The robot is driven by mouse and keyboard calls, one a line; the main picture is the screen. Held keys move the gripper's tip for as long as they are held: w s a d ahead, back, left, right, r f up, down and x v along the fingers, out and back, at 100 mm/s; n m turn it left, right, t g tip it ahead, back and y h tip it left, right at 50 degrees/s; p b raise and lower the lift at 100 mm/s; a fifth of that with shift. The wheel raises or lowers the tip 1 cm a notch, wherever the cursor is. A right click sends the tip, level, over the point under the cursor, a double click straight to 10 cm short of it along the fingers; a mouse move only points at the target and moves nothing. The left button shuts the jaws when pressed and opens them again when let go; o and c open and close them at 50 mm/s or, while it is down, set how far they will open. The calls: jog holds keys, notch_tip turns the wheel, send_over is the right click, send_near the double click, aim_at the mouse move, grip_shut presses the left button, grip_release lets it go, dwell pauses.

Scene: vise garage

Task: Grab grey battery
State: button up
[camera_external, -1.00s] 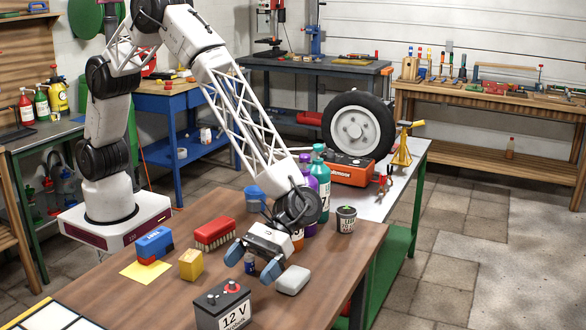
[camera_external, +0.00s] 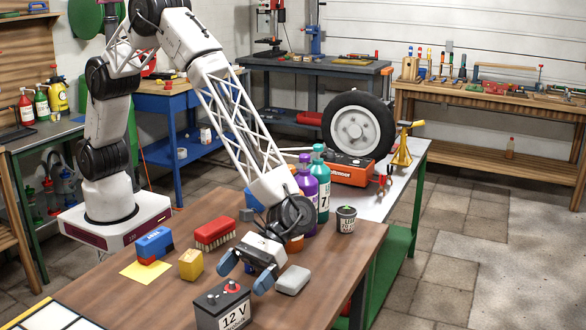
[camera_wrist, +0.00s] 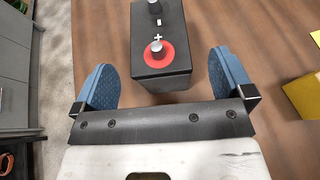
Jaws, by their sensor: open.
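The grey battery (camera_external: 222,307) stands upright near the front edge of the wooden table. It has a black top, a red terminal ring and a white "12 V" label. In the wrist view the battery (camera_wrist: 160,50) lies ahead of my gripper, lined up between the two fingers, with its far end cut off by the frame. My gripper (camera_external: 247,275) is open, its blue fingers spread wide and empty. In the external view it is above and behind the battery. In the wrist view my gripper (camera_wrist: 165,85) shows one finger on each side of the battery, neither visibly touching it.
A light grey block (camera_external: 293,280) lies just right of my gripper. A yellow block (camera_external: 191,265), a red brush (camera_external: 215,233) and a blue-and-red block (camera_external: 153,245) lie to the left. Bottles (camera_external: 320,185) and a dark can (camera_external: 346,219) stand behind on the right.

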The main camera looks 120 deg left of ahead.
aim_at(235, 284)
jog(key=shift+d, duration=0.1)
jog(key=shift+x, duration=2.55)
jog(key=shift+c, duration=0.3)
jog(key=shift+r, duration=0.1)
jog(key=c, duration=1.6)
jog(key=shift+c, duration=0.2)
jog(key=shift+r, duration=0.1)
jog(key=shift+r, duration=4.9)
